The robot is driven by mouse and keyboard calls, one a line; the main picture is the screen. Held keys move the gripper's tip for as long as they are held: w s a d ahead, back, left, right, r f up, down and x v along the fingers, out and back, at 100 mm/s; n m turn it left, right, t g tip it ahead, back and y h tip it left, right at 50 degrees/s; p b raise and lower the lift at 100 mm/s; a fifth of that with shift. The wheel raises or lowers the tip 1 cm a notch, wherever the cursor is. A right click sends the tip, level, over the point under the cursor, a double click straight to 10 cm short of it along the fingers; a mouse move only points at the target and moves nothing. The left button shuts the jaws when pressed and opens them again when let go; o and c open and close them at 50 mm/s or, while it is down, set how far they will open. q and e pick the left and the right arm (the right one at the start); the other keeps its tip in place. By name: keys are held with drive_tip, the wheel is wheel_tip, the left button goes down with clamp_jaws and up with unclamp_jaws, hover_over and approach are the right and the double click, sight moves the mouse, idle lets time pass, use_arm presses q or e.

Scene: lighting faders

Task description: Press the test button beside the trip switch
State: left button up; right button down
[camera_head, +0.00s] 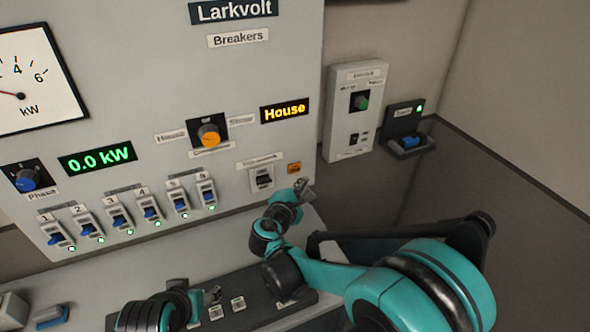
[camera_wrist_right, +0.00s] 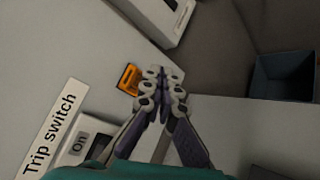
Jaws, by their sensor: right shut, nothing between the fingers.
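The test button is a small orange square (camera_head: 294,168) on the grey breaker panel, right of the trip switch (camera_head: 262,180). In the right wrist view the orange button (camera_wrist_right: 129,79) lies just left of my fingertips, and the trip switch (camera_wrist_right: 75,150) reads "On" below its "Trip switch" label. My right gripper (camera_head: 304,186) is shut and empty, just below and right of the button in the head view. It also shows in the right wrist view (camera_wrist_right: 162,73). I cannot tell whether it touches the panel. My left arm shows at the bottom; its fingers are unclear.
Several blue-levered breakers (camera_head: 117,217) line the panel's lower left. An orange selector knob (camera_head: 209,135) sits above the trip switch. A grey box (camera_head: 356,118) and a dark holder (camera_head: 406,130) are on the wall to the right. A dark console (camera_head: 262,296) lies below the panel.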

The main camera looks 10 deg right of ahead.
sight(300, 169)
drive_tip(key=shift+w+a, duration=0.25)
drive_tip(key=shift+w, duration=0.5)
drive_tip(key=shift+w+a, duration=0.25)
drive_tip(key=shift+w, duration=0.5)
drive_tip(key=shift+w, duration=0.15)
drive_tip(key=shift+w+a, duration=0.1)
drive_tip(key=shift+w, duration=0.15)
drive_tip(key=shift+w+a+b, duration=0.1)
drive_tip(key=shift+w+b, duration=0.2)
idle(0.8)
drive_tip(key=shift+s, duration=0.1)
idle(0.3)
drive_tip(key=shift+s+d, duration=0.2)
drive_tip(key=shift+s, duration=0.4)
drive_tip(key=s, duration=0.1)
drive_tip(key=s+d, duration=0.1)
drive_tip(key=s, duration=0.2)
drive_tip(key=shift+s+d, duration=0.3)
drive_tip(key=shift+s, duration=0.1)
